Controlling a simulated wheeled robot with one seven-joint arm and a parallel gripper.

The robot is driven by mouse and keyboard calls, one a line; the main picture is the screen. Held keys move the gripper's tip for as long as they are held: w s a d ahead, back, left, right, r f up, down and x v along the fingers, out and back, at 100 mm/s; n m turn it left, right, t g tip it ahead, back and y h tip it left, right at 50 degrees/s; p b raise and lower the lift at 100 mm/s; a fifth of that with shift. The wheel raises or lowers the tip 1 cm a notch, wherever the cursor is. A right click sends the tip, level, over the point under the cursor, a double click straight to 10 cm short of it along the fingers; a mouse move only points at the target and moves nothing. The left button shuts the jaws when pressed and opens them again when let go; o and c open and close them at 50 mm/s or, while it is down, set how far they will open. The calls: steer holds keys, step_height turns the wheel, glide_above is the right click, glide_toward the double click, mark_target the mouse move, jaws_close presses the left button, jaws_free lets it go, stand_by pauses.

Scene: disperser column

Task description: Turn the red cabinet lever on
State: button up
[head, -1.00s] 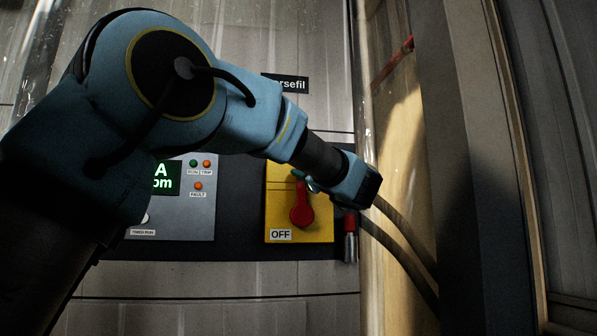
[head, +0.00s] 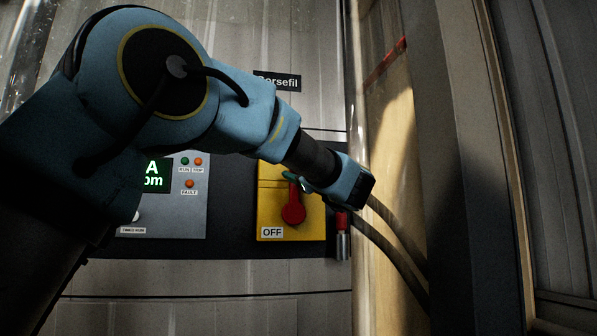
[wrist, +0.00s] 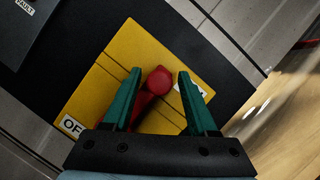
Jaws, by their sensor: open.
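The red lever (head: 292,208) sits on a yellow switch panel (head: 273,205) with an "OFF" label at its lower left. In the head view the lever points roughly up from its round hub, and its upper end is partly hidden by my gripper (head: 299,183). In the wrist view the lever (wrist: 157,82) shows between the two green fingers of my gripper (wrist: 159,74), which are apart. I see a gap on each side of the lever's end. A second label beside the right finger is mostly hidden.
A grey control box (head: 185,205) with a green display and small lights is left of the panel. A red-topped cylindrical fitting (head: 342,235) hangs at the panel's right. Dark cables and a tall vertical post (head: 430,150) stand further right.

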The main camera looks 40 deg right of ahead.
steer(key=b+v, duration=0.2)
steer(key=v, duration=0.9)
